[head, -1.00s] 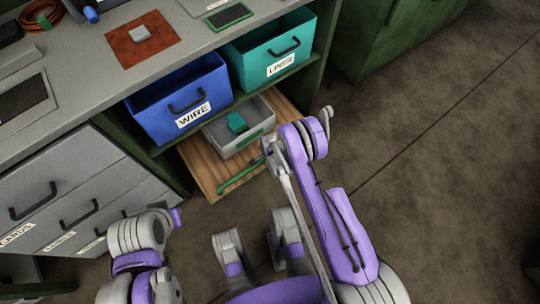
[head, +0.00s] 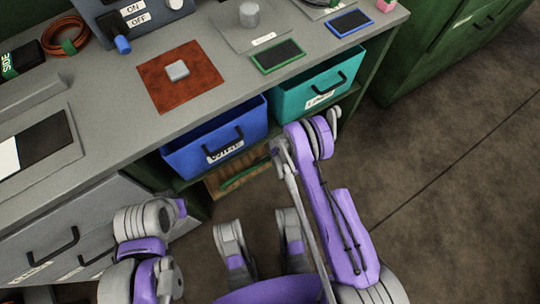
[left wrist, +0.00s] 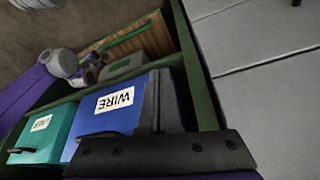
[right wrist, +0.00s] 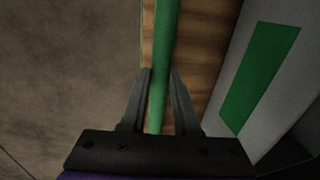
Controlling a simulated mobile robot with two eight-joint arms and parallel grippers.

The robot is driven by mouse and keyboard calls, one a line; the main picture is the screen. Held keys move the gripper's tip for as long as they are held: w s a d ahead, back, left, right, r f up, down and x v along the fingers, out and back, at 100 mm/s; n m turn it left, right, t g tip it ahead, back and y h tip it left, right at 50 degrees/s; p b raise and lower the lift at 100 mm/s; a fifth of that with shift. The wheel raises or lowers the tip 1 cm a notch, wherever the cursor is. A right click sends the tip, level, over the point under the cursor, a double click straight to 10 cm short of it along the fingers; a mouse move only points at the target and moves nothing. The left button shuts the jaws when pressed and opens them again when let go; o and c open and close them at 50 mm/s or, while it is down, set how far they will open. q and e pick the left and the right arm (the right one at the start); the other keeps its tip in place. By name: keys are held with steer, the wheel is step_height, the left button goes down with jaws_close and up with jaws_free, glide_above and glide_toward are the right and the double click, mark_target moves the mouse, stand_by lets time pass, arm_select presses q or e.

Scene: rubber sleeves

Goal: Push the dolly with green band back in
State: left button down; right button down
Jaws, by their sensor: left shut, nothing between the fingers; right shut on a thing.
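The dolly is a wooden board (head: 215,186) with a green bar handle (head: 245,177) along its front, low under the shelf. It carries a grey bin (left wrist: 112,74) with a green band (right wrist: 260,75), hidden in the head view behind the blue bin. My right gripper (right wrist: 160,80) is shut around the green bar; in the head view it (head: 274,152) is at the bar's right end. The board still sticks out a little past the shelf front. My left gripper (left wrist: 158,100) is shut and empty, away from the dolly, beside the cabinet.
Above the dolly, a blue WIRE bin (head: 215,145) and a teal bin (head: 318,85) stand on the shelf. Grey drawers (head: 60,245) are at the left. The worktop (head: 120,125) overhangs with small items on it. Open floor (head: 430,190) lies to the right.

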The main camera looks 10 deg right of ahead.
steer(key=shift+w, duration=0.2)
steer(key=c, duration=0.7)
jaws_free()
steer(key=shift+o, duration=0.2)
